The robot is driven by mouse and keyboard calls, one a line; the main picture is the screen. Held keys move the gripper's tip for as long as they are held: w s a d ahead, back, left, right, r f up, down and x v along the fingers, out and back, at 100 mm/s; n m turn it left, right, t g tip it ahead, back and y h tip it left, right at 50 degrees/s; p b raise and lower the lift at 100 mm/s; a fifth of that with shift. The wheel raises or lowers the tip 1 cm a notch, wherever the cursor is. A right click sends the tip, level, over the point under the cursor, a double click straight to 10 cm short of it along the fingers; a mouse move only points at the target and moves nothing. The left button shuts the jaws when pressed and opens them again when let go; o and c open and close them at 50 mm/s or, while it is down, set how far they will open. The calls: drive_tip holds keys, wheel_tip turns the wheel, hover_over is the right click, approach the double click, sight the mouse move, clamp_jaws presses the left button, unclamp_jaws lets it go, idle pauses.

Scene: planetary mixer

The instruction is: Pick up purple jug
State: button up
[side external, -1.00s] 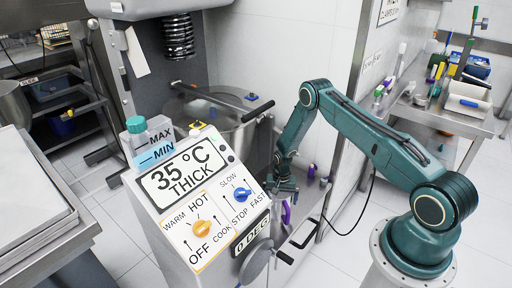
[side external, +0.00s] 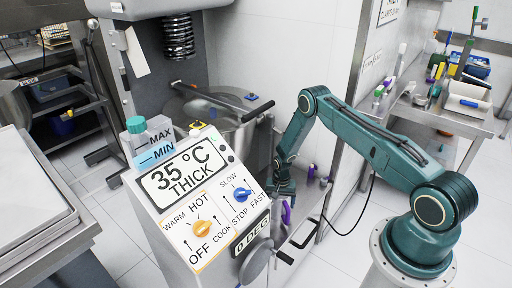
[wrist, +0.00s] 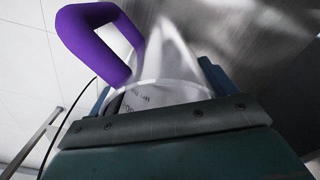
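The purple jug shows in the wrist view as a clear, see-through body (wrist: 165,92) with a thick purple handle (wrist: 82,38) at upper left. In the side external view its purple handle (side external: 286,213) shows low beside the mixer; most of its body is hidden or too faint to make out. My gripper (side external: 283,191) points down at the jug. In the wrist view the gripper's two blue fingers (wrist: 160,90) are wide apart, one on each side of the jug's clear body. I cannot see clear contact with the jug walls. The handle lies outside the fingers.
The mixer's control panel (side external: 200,205) stands left of my gripper, with the steel bowl (side external: 222,125) behind. A black-handled lever (side external: 285,257) juts out below. A steel bench (side external: 440,118) with bottles and tools is at the right. A white wall (side external: 290,75) stands behind.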

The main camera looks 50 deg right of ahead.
drive_tip(key=shift+r, duration=0.15)
drive_tip(key=shift+c, duration=0.4)
wheel_tip(320, 180, up, 20)
idle(0.7)
idle(0.6)
